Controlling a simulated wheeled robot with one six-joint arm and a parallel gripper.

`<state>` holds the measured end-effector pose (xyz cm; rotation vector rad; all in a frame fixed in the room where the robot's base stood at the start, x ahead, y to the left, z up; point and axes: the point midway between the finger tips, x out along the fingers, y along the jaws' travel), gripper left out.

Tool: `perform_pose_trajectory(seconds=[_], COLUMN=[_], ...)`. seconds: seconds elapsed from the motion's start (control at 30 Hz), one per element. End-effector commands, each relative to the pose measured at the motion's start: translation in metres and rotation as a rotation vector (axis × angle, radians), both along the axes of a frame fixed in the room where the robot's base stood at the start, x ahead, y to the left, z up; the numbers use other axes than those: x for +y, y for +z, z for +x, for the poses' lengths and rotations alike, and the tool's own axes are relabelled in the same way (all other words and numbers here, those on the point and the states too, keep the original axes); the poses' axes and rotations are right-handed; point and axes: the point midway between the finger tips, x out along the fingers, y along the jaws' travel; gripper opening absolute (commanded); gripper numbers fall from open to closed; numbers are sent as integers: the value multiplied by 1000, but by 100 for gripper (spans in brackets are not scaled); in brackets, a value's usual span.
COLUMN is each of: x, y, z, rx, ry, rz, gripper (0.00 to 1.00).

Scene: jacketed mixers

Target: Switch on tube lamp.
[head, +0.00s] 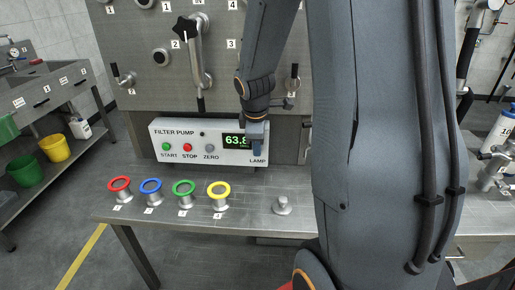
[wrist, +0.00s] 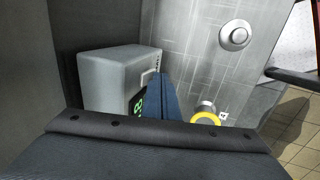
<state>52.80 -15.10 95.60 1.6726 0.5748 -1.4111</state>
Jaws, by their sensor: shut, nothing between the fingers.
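The filter pump box (head: 180,152) stands at the back of the steel bench. Its front carries START, STOP and ZERO buttons, a green display (head: 235,141) reading 63 and a partly covered digit, and a LAMP label (head: 258,160) at the right end. My gripper (head: 257,152) is shut and empty, pointing down in front of the box just above that label. It hides the spot over the label in the head view. In the wrist view, a small pale switch-like part (wrist: 148,77) shows on the box front beside my gripper (wrist: 163,82). I cannot tell whether they touch. No tube lamp is recognisable.
Red (head: 120,184), blue (head: 151,186), green (head: 184,188) and yellow (head: 219,190) rings stand on posts along the bench front. A round metal knob (head: 282,206) stands to their right. Handles and valves (head: 196,50) stick out from the panel above the box.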

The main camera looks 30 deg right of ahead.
Motion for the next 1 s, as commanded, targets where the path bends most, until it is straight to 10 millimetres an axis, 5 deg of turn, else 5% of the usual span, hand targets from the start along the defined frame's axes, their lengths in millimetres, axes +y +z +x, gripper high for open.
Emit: perform_pose_trajectory(seconds=[1.0], x=[-1], y=[-9], z=[2], rx=[1], ry=[0], rz=[-1], gripper=[0])
